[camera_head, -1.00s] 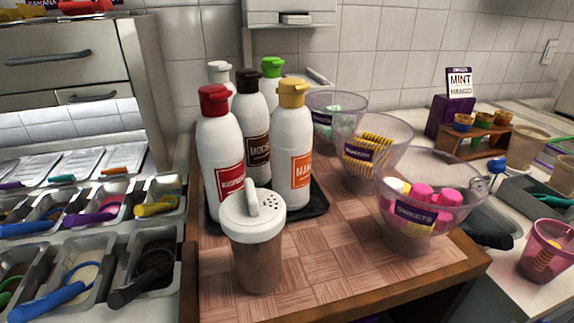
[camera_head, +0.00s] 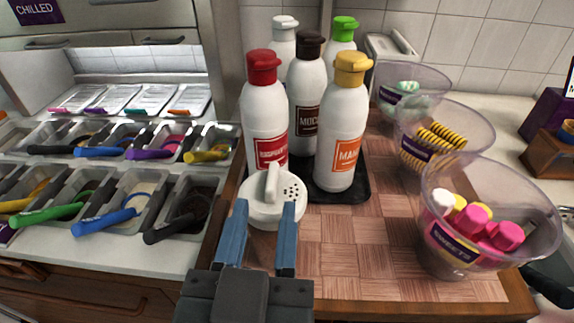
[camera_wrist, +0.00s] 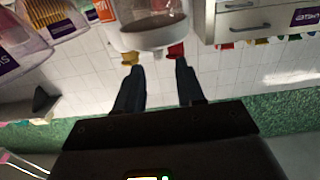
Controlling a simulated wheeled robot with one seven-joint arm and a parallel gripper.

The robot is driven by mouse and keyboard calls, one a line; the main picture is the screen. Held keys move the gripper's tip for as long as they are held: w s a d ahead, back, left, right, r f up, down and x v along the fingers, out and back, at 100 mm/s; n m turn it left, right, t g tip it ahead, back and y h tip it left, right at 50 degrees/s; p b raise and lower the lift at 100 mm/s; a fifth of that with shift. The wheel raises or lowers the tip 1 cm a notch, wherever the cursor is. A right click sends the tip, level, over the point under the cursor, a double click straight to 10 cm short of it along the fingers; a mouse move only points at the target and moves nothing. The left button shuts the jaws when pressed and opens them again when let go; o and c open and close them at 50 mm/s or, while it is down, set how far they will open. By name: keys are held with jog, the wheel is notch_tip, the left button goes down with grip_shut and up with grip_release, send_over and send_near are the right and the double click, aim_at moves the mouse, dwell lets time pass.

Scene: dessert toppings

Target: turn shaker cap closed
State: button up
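The shaker's white round cap (camera_head: 262,210) shows in the head view, with several small holes on its right part and a raised white tab (camera_head: 272,184) on top. The cap covers the clear body, and my fingers hide much of the front. My gripper (camera_head: 264,212) is open, its two blue-grey fingers apart in front of the cap. In the wrist view the shaker (camera_wrist: 150,33) appears upside down at the top, just beyond my open fingertips (camera_wrist: 158,66). Nothing is held between the fingers, and I cannot tell whether they touch the cap.
White sauce bottles stand close behind the shaker on a black tray (camera_head: 352,190), including a red-capped one (camera_head: 264,110) and a yellow-capped one (camera_head: 343,125). A clear bowl of sweets (camera_head: 440,255) stands at the right. Topping bins (camera_head: 125,205) lie left. The wooden board (camera_head: 370,260) front right is clear.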

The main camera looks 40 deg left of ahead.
aim_at(269, 193)
jog(key=p+x, duration=0.1)
jog(key=x, duration=0.6)
grip_shut()
dwell(0.3)
